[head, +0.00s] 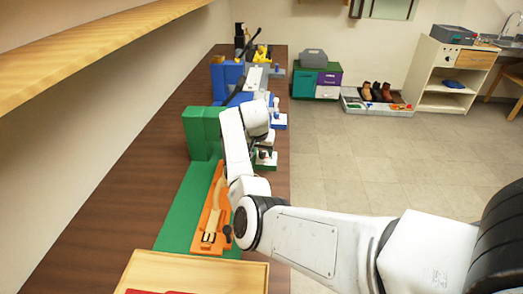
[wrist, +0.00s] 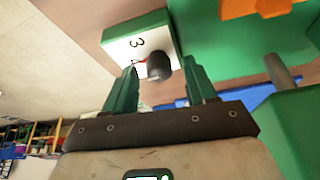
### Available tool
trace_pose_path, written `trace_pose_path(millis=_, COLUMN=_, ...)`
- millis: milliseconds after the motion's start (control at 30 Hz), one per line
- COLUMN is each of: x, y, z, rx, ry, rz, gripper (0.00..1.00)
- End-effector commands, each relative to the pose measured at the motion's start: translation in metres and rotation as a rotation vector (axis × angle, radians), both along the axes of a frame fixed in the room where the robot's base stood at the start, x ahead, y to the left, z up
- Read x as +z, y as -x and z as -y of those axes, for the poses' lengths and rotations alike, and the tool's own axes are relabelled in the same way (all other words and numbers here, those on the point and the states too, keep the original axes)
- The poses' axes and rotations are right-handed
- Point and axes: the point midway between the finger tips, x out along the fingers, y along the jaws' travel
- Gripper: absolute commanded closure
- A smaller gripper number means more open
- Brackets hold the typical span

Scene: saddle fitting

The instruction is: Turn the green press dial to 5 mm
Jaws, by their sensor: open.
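The green press (head: 200,128) stands on the dark bench in the head view. Its dial (wrist: 122,48) shows in the wrist view as a white face on a green block, with the digit 3, a small red mark and a dark round knob (wrist: 159,66). In the head view the dial block (head: 266,160) shows at the bench's right edge, partly behind my arm. My gripper (wrist: 162,78) is open in the wrist view, its green fingers on either side of the knob. I cannot tell whether they touch it. Other digits are not legible.
An orange fixture (head: 213,218) lies on the green base in front of the press. A wooden tray (head: 190,268) stands at the near end. Blue and yellow stations stand farther along the bench. The floor (head: 340,150) to the right is clear.

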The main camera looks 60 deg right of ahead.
Motion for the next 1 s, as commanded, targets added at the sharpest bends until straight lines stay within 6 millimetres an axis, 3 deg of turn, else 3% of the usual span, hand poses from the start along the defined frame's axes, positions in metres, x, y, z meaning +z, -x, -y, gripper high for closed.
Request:
trace_pose_path(millis=333, x=-0.0038, y=-0.0002, z=0.0015, rx=0.000, ry=0.000, rz=0.000, gripper=0.44)
trace_pose_path(millis=900, x=-0.0035, y=-0.0004, z=0.0013, rx=0.000, ry=0.000, rz=0.000, gripper=0.97)
trace_pose_path(millis=1000, x=-0.0034, y=-0.0004, z=0.0014, rx=0.001, ry=0.000, rz=0.001, gripper=0.99)
